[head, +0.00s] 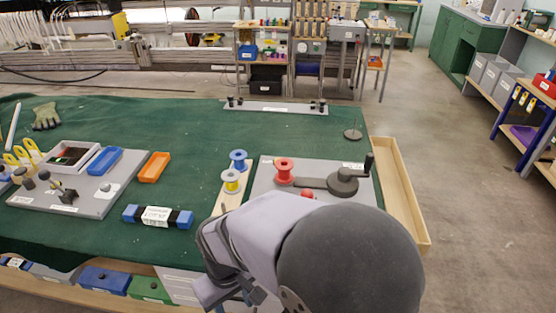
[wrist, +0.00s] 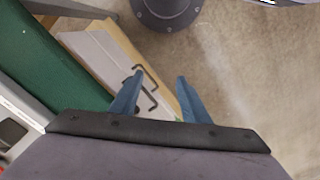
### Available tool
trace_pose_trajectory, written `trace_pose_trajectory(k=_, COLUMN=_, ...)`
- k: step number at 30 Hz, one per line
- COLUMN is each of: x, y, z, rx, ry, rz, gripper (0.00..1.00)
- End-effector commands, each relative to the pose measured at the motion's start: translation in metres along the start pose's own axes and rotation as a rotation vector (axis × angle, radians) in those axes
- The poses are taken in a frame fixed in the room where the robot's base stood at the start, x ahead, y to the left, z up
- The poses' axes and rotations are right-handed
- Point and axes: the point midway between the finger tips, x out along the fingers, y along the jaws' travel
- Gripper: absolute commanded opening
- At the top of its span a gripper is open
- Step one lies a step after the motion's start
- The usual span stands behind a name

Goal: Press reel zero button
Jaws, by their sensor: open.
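A grey winding panel (head: 262,181) lies on the right side of the green table. It carries a red spool (head: 284,170) and a dark round reel with a crank (head: 343,182). A small red dome-shaped part (head: 307,194), perhaps the button, shows just above my arm; its lower side is hidden and I cannot read a label. My gripper (wrist: 160,76) is open and empty in the wrist view, with its blue fingers apart above a table edge and the floor. In the head view my arm covers the front of the panel. No button shows in the wrist view.
Blue and yellow-white spools (head: 234,172) stand left of the panel. A blue-black bundle (head: 158,216), an orange tray (head: 154,167) and a grey tool board (head: 97,205) lie further left. A wooden trough (head: 403,190) borders the right edge. Dark hooks (wrist: 148,85) show near the fingers.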

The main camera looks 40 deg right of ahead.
Motion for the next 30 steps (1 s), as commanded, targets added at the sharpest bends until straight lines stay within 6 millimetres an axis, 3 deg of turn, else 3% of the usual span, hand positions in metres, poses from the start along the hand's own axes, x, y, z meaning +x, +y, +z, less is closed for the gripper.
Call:
trace_pose_trajectory(k=1, x=0.0000, y=0.0000, z=0.0000, rx=0.000, ry=0.000, rz=0.000, gripper=0.29)
trace_pose_trajectory(k=5, x=-0.0001, y=0.0000, z=-0.0001, rx=0.000, ry=0.000, rz=0.000, gripper=0.00)
trace_pose_trajectory(k=30, x=-0.0001, y=0.0000, z=-0.0001, rx=0.000, ry=0.000, rz=0.000, gripper=0.00)
